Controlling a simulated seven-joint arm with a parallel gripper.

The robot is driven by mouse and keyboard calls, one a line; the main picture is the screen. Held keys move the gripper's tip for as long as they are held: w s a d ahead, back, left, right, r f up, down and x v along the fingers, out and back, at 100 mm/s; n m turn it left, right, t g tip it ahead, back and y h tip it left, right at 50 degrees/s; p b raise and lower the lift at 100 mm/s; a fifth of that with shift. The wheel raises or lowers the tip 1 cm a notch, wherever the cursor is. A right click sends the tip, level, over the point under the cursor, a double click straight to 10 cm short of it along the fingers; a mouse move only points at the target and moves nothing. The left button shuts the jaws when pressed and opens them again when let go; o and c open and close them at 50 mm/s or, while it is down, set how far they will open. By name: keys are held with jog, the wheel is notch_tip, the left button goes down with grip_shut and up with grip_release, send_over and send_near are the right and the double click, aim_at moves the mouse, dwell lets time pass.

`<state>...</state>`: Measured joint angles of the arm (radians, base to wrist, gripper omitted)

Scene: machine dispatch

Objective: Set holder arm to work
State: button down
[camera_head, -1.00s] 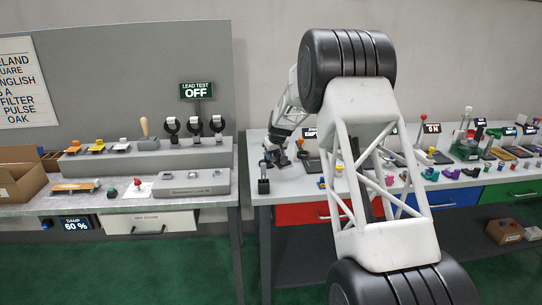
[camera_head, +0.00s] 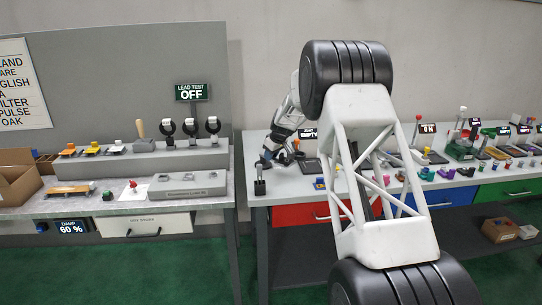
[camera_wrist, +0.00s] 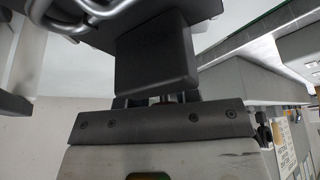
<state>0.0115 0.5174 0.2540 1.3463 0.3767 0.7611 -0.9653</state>
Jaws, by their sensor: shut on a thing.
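My arm reaches over the right bench, and my gripper (camera_head: 268,161) is low over its near left end. A small black upright piece on a dark base (camera_head: 260,186), which I take for the holder arm, stands right at the gripper there. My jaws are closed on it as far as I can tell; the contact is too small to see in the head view. In the wrist view a dark block (camera_wrist: 157,62) hangs just above a dark bar with screws (camera_wrist: 160,126) on a grey body. Which of these is held is not clear there.
A small display reading EMPTY (camera_head: 307,132) stands behind the gripper. Several small coloured parts and stations fill the right bench (camera_head: 282,197) further right. The left bench carries a LEAD TEST OFF sign (camera_head: 195,92), a row of clamps and a cardboard box (camera_head: 17,180). A gap separates the benches.

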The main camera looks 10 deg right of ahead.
jog(key=shift+w+r, duration=0.1)
jog(key=shift+r, duration=0.05)
jog(key=c, duration=0.9)
grip_release()
jog(key=shift+v, duration=3.85)
jog(key=shift+d, duration=0.1)
